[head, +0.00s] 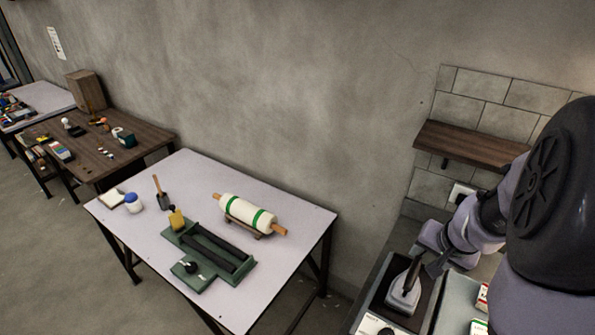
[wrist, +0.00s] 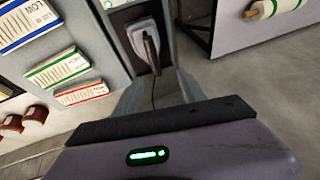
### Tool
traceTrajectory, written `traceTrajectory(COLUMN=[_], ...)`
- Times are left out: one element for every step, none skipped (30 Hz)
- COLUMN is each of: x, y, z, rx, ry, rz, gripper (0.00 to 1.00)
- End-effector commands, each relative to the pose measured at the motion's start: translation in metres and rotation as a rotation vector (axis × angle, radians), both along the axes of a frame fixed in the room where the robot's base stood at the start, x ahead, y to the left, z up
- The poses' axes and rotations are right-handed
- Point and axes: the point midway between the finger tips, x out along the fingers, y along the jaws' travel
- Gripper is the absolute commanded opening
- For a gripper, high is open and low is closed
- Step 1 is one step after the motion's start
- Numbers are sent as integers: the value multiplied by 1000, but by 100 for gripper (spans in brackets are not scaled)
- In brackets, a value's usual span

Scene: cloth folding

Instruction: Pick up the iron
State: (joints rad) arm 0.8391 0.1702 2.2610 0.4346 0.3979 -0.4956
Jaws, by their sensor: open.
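The iron (head: 403,297) has a pale grey body and a dark handle. In the head view it rests in a dark recessed tray (head: 427,310) at the lower right. The wrist view shows the iron (wrist: 139,34) near the top, with its dark handle towards me and a thin cord trailing down from it. My gripper (head: 428,262) is at the upper right of the iron in the head view, apart from it as far as I can tell. In the wrist view my gripper (wrist: 158,88) is open and empty, its fingers pointing towards the iron.
Labelled boxes (wrist: 58,68) stand left of the iron in the wrist view. A wooden shelf (head: 470,146) is on the wall behind. A white table (head: 290,205) holds a roll (head: 246,213) and a green device (head: 205,257). Open floor lies between table and tray.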

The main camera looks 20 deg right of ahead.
Motion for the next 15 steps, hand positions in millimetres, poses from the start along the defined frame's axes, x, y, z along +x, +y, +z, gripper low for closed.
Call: traceTrajectory(x=[-5,-6,-7,-7,-6,-5,-3,-1,3,6,9,14,18,21,25], y=[-9,-12,-13,-13,-13,-13,-14,-14,-16,-18,-19,-21,-23,-25,-27], z=[-1,-3,-5,-6,-7,-11,-16,-23,-34,-43,-53,-65,-73,-82,-91], rx=[1,-1,-2,-3,-3,-2,-2,0,1,1,2,1,1,2,2], ry=[7,9,10,9,9,9,10,11,12,12,12,13,11,12,11], rz=[-16,-21,-23,-22,-22,-20,-20,-21,-21,-21,-20,-19,-19,-19,-20], gripper=[48,48,48,48,48,48,48,48,48,48,48,48,48,48,48])
